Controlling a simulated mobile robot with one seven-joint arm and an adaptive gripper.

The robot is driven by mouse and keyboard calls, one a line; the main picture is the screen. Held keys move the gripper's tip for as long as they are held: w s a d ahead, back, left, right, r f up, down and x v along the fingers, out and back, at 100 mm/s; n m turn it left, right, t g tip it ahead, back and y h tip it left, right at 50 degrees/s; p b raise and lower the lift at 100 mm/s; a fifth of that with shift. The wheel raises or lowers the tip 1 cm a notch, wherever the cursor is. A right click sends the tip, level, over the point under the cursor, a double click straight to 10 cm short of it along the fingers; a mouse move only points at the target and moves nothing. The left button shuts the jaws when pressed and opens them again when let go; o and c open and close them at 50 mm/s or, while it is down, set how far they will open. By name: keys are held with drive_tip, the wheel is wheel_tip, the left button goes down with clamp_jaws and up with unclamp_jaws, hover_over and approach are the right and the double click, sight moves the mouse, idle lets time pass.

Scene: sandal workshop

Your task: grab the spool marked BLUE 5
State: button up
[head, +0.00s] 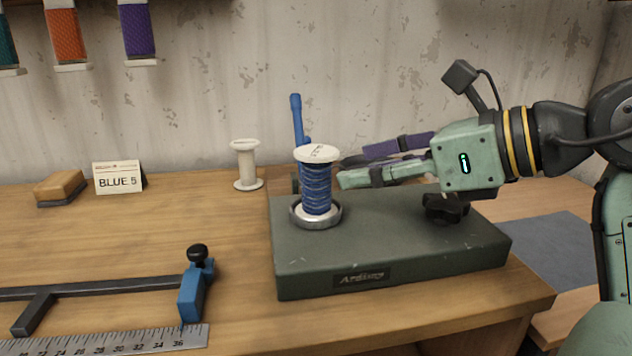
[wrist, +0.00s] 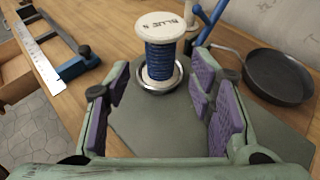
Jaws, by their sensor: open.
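The spool marked BLUE 5 (head: 317,186) is wound with dark blue thread and has white ends. It stands upright in a round metal ring on a dark green base (head: 400,262). In the wrist view, the spool (wrist: 163,62) shows the word BLUE on its top, ahead of the fingers. My gripper (head: 345,172) reaches in from the right with its fingers level, close to the right of the spool. In the wrist view, my gripper (wrist: 164,95) is open with purple pads apart and nothing between them; the spool stands just beyond the fingertips.
A blue lever (head: 297,118) rises behind the spool. An empty white spool (head: 246,165) and a BLUE 5 card (head: 119,178) stand at the back left. A ruler (head: 120,342) and a blue-ended clamp (head: 192,290) lie front left. A dark round pan (wrist: 278,77) shows in the wrist view.

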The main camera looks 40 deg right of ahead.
sight(325, 175)
drive_tip(key=x, duration=0.9)
drive_tip(key=shift+w+a+p, duration=0.15)
drive_tip(key=shift+p, duration=0.2)
drive_tip(key=shift+c, duration=0.5)
clamp_jaws()
